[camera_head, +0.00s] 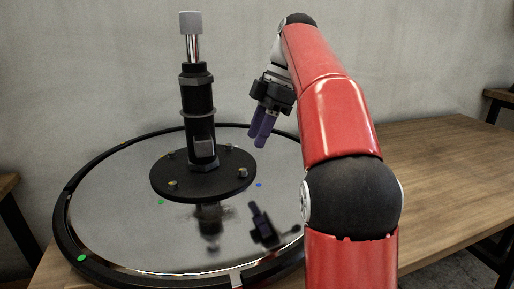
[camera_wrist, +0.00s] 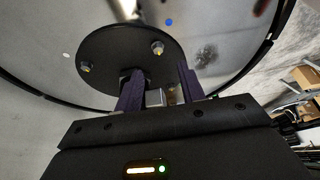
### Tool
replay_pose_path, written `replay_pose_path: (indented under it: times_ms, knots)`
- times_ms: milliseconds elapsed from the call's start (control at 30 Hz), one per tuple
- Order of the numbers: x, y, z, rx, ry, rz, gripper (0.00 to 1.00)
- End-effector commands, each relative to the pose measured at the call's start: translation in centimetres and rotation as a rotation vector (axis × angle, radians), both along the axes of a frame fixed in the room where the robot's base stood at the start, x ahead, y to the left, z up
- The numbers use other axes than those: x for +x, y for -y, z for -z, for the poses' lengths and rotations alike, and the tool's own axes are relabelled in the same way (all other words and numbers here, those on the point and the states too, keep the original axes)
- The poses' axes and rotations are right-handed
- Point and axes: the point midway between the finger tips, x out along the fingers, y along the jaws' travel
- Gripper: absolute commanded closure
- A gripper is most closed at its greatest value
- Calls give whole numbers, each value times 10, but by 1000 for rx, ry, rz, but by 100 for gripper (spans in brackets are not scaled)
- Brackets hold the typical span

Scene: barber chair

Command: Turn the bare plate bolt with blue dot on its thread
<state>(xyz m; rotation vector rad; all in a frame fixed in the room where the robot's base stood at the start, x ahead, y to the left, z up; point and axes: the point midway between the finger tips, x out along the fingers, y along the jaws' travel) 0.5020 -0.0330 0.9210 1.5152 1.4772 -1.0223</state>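The black round plate (camera_head: 200,190) lies flat at the base of a dark column, with several small metal bolts around its rim. The blue dot (camera_head: 258,185) is on the grey disc just outside the plate's right edge; it also shows in the wrist view (camera_wrist: 169,22). The bolt nearest it (camera_head: 243,171) stands on the plate's right side, bare-topped, and appears in the wrist view (camera_wrist: 157,47). My gripper (camera_head: 263,132) hangs above and right of the plate, apart from this bolt. Its two purple fingers are separated in the wrist view (camera_wrist: 160,88), with nothing visibly held.
The dark upright column (camera_head: 199,110) with a chrome rod and grey top rises left of my gripper. The large grey disc (camera_head: 110,215) has a raised black rim and coloured dots. A wooden table (camera_head: 440,165) extends right; a wall stands behind.

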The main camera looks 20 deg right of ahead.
Motion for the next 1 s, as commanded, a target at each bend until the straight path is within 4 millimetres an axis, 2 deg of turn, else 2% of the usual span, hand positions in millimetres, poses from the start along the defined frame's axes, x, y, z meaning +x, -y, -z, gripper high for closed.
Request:
replay_pose_path:
  times_ms: [167, 400, 600, 967, 1000]
  knots:
    - [2, -3, 10, 5, 5, -36, 61]
    - [1, -18, 47, 4, 3, -33, 61]
    - [2, -27, 67, 4, 5, -32, 61]
    - [2, -29, 71, 3, 6, -31, 61]
    - [2, -29, 71, 3, 6, -30, 66]
